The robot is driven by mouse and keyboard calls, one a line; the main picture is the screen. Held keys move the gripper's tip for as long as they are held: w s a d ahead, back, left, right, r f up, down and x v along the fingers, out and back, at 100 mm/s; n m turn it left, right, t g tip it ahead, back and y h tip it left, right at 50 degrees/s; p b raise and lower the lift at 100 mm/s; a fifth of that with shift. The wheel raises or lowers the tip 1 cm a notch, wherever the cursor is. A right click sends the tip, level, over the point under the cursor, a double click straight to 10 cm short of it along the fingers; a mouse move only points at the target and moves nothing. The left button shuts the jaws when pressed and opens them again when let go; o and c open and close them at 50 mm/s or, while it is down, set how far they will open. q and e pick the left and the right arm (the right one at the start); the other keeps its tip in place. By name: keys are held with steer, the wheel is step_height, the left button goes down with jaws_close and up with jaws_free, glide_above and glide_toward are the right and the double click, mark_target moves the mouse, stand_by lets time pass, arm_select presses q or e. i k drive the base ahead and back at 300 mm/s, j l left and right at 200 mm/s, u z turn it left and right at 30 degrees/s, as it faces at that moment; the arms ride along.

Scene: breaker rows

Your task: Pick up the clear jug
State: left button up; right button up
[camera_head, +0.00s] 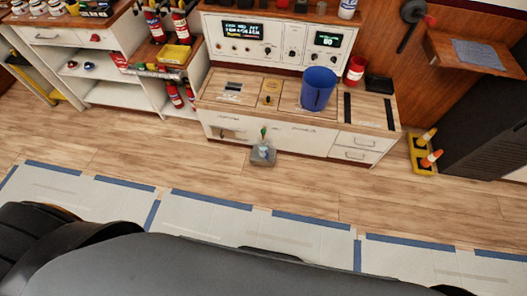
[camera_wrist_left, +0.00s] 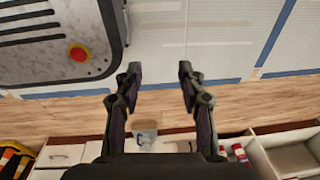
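A small, clear greyish container (camera_head: 263,154), which looks like the clear jug, stands on the wood floor against the front of the low white cabinet. Something green and white shows at its top. It also shows in the left wrist view (camera_wrist_left: 146,136), partly behind my gripper's lower parts. My left gripper (camera_wrist_left: 158,77) is open and empty, its two fingers well apart. It is apart from the container. My right gripper is in neither view.
The low cabinet (camera_head: 290,143) carries a blue bucket (camera_head: 318,89) and a red cup (camera_head: 355,70). Orange-and-white cones (camera_head: 430,159) stand on the floor at the right. Open shelves (camera_head: 118,95) are at the left.

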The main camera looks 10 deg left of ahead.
mark_target(262, 147)
steer(key=i+j+z, duration=0.1)
steer(key=j, duration=0.25)
steer(key=i+j, duration=0.2)
steer(key=j, duration=0.15)
steer(key=i+j+z, duration=0.15)
steer(key=j, duration=0.15)
steer(key=i+j+z, duration=0.1)
steer(key=j, duration=0.25)
steer(key=i+j, duration=0.1)
steer(key=j, duration=0.3)
steer(key=z, duration=0.05)
